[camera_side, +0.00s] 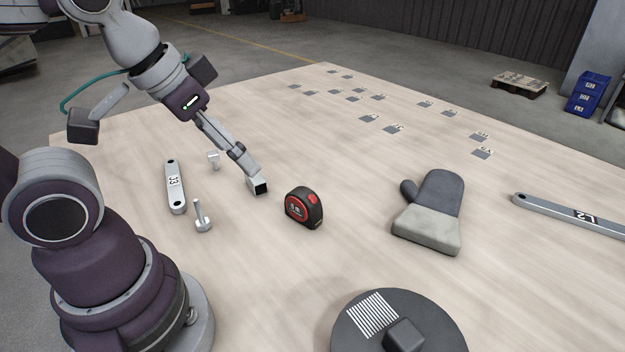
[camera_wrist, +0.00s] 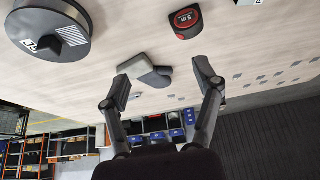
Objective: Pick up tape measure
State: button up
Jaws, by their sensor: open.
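The tape measure (camera_side: 304,207) is black and red and stands upright on the wooden table near the middle of the side view. In the wrist view it shows at the top (camera_wrist: 186,21), beyond the right finger. My gripper (camera_side: 258,185) is just left of the tape measure in the side view, low over the table and apart from it. In the wrist view my gripper (camera_wrist: 162,88) has its two fingers spread wide with nothing held between them. In the side view one finger largely hides the other.
A grey glove (camera_side: 430,212) lies right of the tape measure. A round dark disc (camera_side: 395,325) sits at the front. A bar marked 13 (camera_side: 175,187) and a bolt (camera_side: 202,216) lie left; a bar marked L2 (camera_side: 575,215) lies far right. Table between is clear.

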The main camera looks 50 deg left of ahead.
jog(key=n+g, duration=0.5)
jog(key=n, duration=1.5)
send_over(303, 191)
jog(key=a, duration=0.1)
jog(key=f, duration=0.9)
jog(key=shift+w+f, duration=0.1)
jog(key=shift+w, duration=0.1)
jog(key=f, duration=0.7)
jog(key=d+f, duration=0.1)
jog(key=f, duration=0.2)
jog(key=shift+s+f, duration=0.15)
jog(key=shift+s, duration=0.05)
grip_shut()
